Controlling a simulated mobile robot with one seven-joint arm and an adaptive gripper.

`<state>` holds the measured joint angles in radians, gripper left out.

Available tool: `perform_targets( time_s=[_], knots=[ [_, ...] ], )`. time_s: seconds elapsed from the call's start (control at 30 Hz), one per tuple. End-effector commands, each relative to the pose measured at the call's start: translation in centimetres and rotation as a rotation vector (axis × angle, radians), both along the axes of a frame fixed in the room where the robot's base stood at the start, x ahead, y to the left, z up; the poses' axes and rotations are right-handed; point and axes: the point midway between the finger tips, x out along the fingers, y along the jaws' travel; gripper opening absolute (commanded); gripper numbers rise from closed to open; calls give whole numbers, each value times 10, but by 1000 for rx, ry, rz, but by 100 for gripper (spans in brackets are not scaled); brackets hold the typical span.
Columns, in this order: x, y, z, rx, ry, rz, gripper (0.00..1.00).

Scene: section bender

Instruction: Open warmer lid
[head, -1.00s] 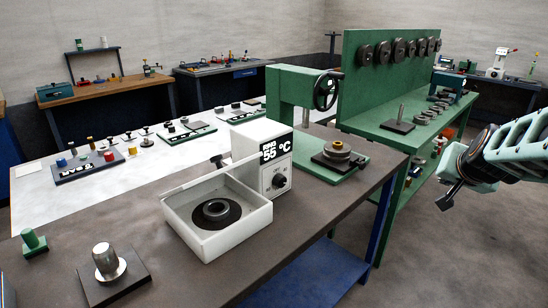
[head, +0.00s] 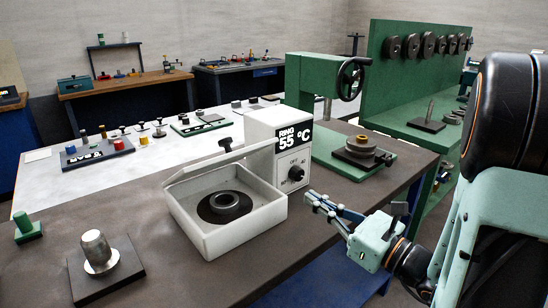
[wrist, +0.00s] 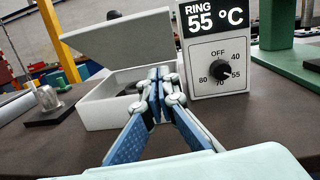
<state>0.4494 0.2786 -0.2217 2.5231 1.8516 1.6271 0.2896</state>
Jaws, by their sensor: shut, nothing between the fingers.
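The warmer (head: 225,235) is a white open-topped box with a control housing (head: 278,150) reading "RING 55 °C" at its right. Its white lid (head: 215,163) is raised and tilted back along the far side; the wrist view shows the lid's broad face (wrist: 120,40). The lid's black knob (head: 225,144) shows behind its upper edge. A dark ring (head: 224,203) lies inside the box. My gripper (head: 314,198) is shut and empty, near the front right of the warmer below the dial. In the wrist view its fingertips (wrist: 161,76) appear in front of the box, with no contact visible.
A metal cylinder on a dark plate (head: 108,280) and a green peg (head: 26,228) stand left of the warmer. A green press (head: 310,80) stands behind at right. The brown tabletop (head: 170,280) is clear in front of the warmer.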

Motion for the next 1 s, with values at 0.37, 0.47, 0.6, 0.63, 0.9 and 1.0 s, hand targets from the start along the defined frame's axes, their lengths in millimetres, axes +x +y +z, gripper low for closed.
perform_targets(
  time_s=[0.37, 0.47, 0.6, 0.63, 0.9, 1.0],
  knots=[
    [19, -1, 20, 110, -46, -57, 0],
    [36, 11, 24, 108, -46, -55, 0],
    [61, 28, 29, 108, -45, -54, 0],
    [66, 31, 30, 109, -44, -56, 0],
    [95, 49, 56, 106, -45, -59, 0],
    [99, 52, 63, 106, -45, -60, 0]
  ],
)
